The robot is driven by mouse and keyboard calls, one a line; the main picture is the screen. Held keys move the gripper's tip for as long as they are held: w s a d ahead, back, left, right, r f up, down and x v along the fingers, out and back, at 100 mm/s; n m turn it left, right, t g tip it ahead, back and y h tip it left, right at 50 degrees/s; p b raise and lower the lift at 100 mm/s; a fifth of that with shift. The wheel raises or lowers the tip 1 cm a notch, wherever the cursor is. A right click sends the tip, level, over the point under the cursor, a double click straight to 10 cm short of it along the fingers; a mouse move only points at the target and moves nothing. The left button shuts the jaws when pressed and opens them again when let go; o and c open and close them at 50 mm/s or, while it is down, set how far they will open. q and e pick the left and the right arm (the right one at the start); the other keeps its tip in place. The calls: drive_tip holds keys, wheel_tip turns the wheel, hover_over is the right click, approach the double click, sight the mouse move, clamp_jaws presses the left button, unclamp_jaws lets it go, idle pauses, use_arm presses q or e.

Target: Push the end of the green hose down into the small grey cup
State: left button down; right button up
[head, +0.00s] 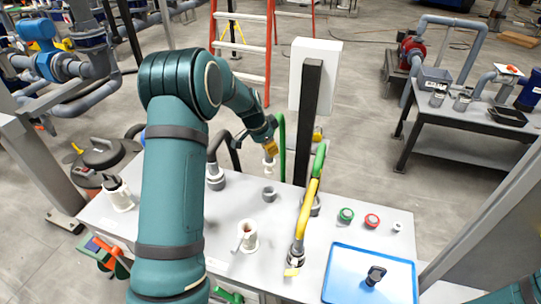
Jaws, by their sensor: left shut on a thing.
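My left gripper (269,146) hangs over the back part of the grey-white bench, shut on the end piece of the green hose. A yellow collar and a pale tip (268,163) point down below the fingers. The green hose (282,140) shows as an upright bend just right of the gripper; how it joins the held end is hard to see. The small grey cup (269,194) stands on the bench a little below the tip in the picture, with its dark opening up. A gap shows between tip and cup. My right gripper is out of view.
A yellow pipe with a green top (306,210) stands right of the cup. A white holder (248,238) stands in front, a dark bent pipe (213,160) to the left. A dark post with a white panel (315,75) rises behind. A blue tray (345,285) lies front right.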

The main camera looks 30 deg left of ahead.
sight(266, 171)
use_arm(q)
drive_tip(key=shift+f+b, duration=1.75)
drive_tip(key=shift+f, duration=1.6)
wheel_tip(266, 171, down, 6)
drive_tip(key=b, duration=0.6)
drive_tip(key=shift+f, duration=0.25)
drive_tip(key=c, duration=0.8)
unclamp_jaws()
drive_tip(key=shift+c, duration=0.2)
drive_tip(key=shift+r, duration=0.1)
drive_tip(key=v, duration=1.2)
